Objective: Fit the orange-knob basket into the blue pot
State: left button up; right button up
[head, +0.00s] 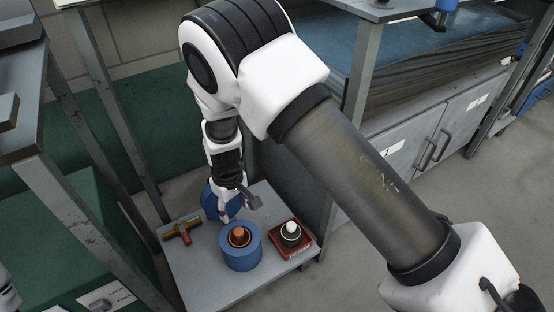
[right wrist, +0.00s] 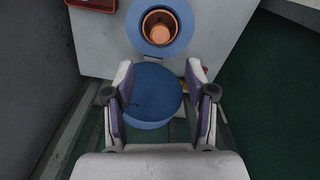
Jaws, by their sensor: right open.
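The blue pot (head: 241,260) stands upright on a small grey table. The orange-knob basket (head: 239,236) sits inside its mouth, with the orange knob showing at the centre. In the right wrist view the pot (right wrist: 179,43) is at the top, with the orange basket (right wrist: 160,27) within its rim. My right gripper (head: 239,207) is open and empty, behind the pot in the head view. A round, flat-topped blue piece (right wrist: 155,92) lies beyond and between its open fingers in the wrist view. My left gripper is not in view.
A red square holder (head: 290,247) with a white-topped piece stands right of the pot. A brass and red valve-like part (head: 183,232) lies at the left. The table's front part (head: 215,292) is clear. Grey rack posts rise at the left.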

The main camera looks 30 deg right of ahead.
jog(key=s+d+f+m, duration=0.1)
jog(key=s+d+f, duration=0.2)
jog(key=s, duration=0.6)
jog(key=s+d+f+m, duration=0.1)
jog(key=s+d+f, duration=0.2)
jog(key=s+f, duration=0.3)
jog(key=s+d+f+m, duration=0.1)
jog(key=s+d+f, duration=0.3)
jog(key=s, duration=0.8)
jog(key=shift+f+m, duration=0.3)
jog(key=shift+m, duration=0.1)
